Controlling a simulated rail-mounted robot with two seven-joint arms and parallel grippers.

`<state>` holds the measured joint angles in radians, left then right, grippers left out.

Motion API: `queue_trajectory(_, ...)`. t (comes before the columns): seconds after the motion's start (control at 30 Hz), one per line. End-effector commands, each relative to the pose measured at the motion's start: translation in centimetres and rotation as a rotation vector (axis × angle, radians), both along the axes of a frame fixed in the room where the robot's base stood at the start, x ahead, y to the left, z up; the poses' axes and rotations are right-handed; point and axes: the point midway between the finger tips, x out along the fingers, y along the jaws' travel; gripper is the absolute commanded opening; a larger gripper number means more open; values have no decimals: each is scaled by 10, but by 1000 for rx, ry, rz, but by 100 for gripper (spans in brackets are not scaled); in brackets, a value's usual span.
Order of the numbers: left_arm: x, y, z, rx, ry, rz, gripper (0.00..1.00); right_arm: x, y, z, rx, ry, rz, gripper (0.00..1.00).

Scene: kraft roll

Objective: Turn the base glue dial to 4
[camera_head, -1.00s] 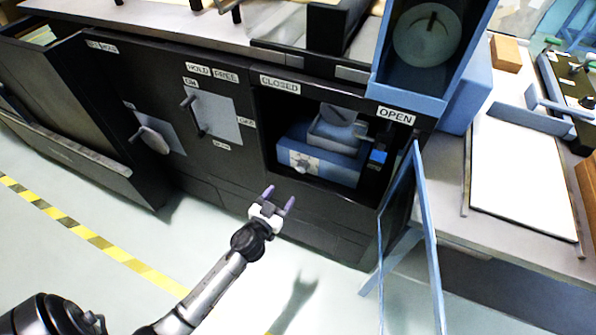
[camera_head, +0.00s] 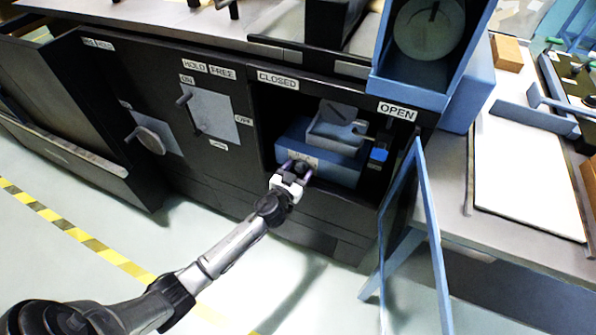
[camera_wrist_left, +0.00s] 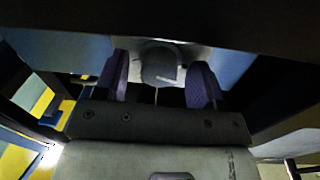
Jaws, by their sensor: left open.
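The base glue dial is a small grey knob (camera_wrist_left: 160,66) with a light mark on it. It sits on the front of the blue glue unit (camera_head: 345,172) inside the open compartment. My left gripper (camera_head: 297,168) is at the front of that unit. In the left wrist view its two purple fingers (camera_wrist_left: 160,82) are apart, one on each side of the knob, with a gap showing on both sides. In the head view the gripper mostly hides the knob, and the dial's numbers cannot be read. My right gripper is not in view.
The compartment's blue-framed door (camera_head: 430,240) stands open on the right. A grey round dial (camera_head: 150,140) and a lever plate (camera_head: 212,115) are on the dark front to the left. A white board (camera_head: 525,170) lies on the right-hand table. The floor in front is clear.

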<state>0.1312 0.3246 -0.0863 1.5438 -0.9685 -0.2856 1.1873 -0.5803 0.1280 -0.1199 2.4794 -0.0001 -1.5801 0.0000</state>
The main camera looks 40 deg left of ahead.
Motion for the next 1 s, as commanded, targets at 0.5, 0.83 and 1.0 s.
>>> queue_trajectory(0.5,0,0,0,0,0,0,30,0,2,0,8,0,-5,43)
queue_trajectory(0.83,0,0,0,7,2,-1,14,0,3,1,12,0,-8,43)
queue_trajectory(1.0,0,0,1,58,17,0,14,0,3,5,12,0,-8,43)
